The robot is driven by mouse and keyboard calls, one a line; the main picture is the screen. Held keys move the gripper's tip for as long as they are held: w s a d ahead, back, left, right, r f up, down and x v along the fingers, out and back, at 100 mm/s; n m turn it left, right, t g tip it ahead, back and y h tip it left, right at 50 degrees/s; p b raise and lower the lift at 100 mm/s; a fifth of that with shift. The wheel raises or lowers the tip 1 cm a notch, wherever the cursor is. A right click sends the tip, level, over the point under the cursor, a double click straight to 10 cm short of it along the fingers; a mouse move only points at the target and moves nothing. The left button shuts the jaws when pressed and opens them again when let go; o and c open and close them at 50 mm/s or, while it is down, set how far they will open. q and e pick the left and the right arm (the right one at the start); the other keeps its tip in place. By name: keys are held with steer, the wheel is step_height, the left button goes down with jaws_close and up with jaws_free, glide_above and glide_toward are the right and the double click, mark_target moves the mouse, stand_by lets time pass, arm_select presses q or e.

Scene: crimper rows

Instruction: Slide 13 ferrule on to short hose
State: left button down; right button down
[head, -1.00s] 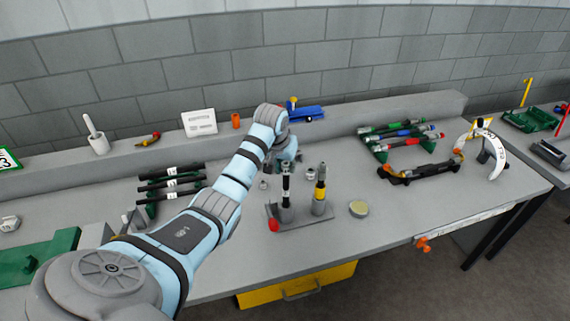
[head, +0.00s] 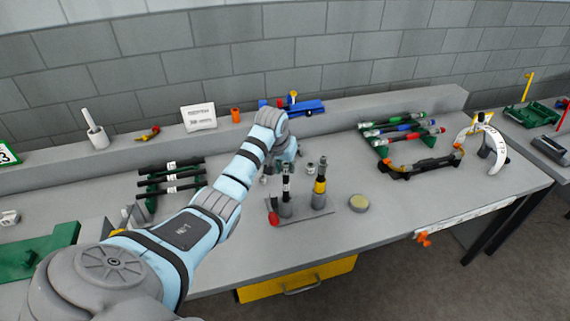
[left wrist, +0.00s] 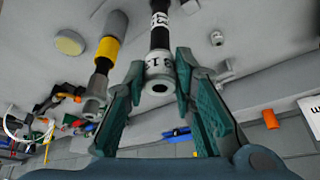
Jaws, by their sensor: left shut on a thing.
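My left gripper (left wrist: 160,75) is shut on a silvery ferrule marked 13 (left wrist: 158,68), with its open bore facing the left wrist camera. A short black hose with white label bands (left wrist: 160,20) runs behind the ferrule in that view. I cannot tell how far the ferrule is over the hose end. In the head view the hose (head: 286,185) stands upright in a grey stand (head: 306,216), and my left gripper (head: 284,163) is just behind its top, mostly covered by my arm. My right gripper is not in view.
A yellow-banded post (head: 320,186) stands close right of the hose. A red knob (head: 273,218) and a round yellowish disc (head: 359,203) flank the stand. A small metal fitting (head: 310,168) is behind. Black hoses (head: 171,178) lie on a rack at left.

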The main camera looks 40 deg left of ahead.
arm_select(q)
steer(key=shift+f, duration=0.4)
steer(key=c, duration=1.2)
jaws_free()
steer(key=shift+c, duration=0.2)
steer(key=v, duration=1.2)
